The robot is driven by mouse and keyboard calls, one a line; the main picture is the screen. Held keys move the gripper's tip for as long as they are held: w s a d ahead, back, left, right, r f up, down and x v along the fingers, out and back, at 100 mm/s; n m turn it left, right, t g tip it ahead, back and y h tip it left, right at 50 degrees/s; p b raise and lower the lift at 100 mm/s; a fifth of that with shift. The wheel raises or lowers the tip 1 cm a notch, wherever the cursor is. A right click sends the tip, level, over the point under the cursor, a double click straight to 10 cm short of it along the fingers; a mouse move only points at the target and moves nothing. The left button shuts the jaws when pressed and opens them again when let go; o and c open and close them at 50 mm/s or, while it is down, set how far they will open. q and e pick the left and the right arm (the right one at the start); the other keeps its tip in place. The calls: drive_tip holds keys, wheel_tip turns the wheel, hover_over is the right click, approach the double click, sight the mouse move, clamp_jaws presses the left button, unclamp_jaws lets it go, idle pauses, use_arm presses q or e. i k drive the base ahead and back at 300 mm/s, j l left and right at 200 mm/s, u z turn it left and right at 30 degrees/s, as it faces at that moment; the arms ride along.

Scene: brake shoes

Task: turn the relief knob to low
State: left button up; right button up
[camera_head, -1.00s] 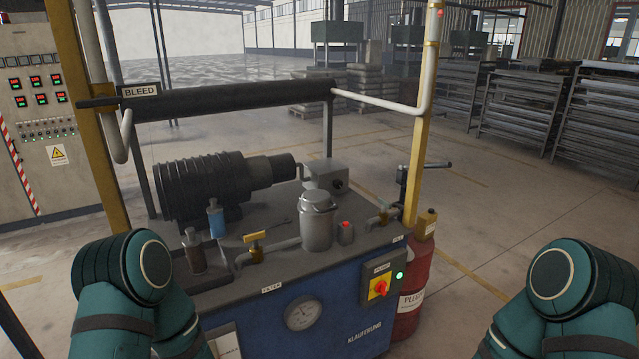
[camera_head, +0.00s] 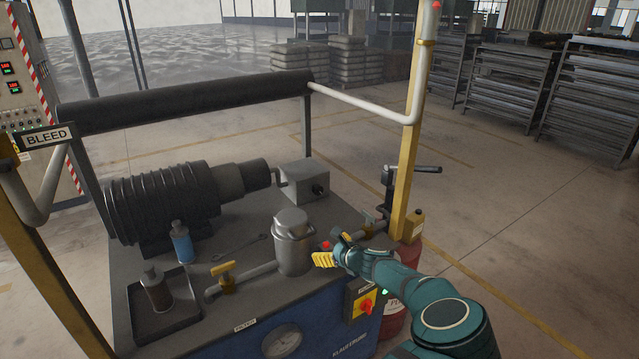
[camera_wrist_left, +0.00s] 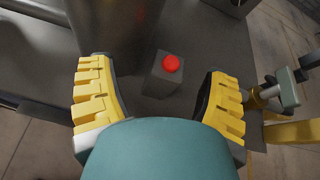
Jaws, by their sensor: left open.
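I cannot read a relief label or tell for sure which knob is the relief knob. A black knob (camera_head: 318,189) sits on the front of a grey box (camera_head: 304,178) at the back of the bench. A red rotary switch (camera_head: 366,306) on a yellow plate is on the blue front. My left gripper (camera_head: 335,248) is open and empty above the bench's front right part, beside the metal canister (camera_head: 292,246). In the left wrist view, a small dark block with a red button (camera_wrist_left: 172,64) shows between the spread yellow fingers, below them. My right gripper is out of view.
A yellow-handled valve (camera_head: 223,272) and a tray (camera_head: 190,318) with bottles are at the left front. A black motor (camera_head: 165,200) fills the back left. A yellow post (camera_head: 410,160) and a dark clamp (camera_head: 388,185) stand to the right. A red cylinder (camera_head: 408,262) stands beside the bench.

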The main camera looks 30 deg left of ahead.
sight(318, 190)
drive_tip(key=i+j, duration=0.25)
drive_tip(key=i, duration=0.15)
drive_tip(key=i+j, duration=0.3)
drive_tip(key=i, duration=0.15)
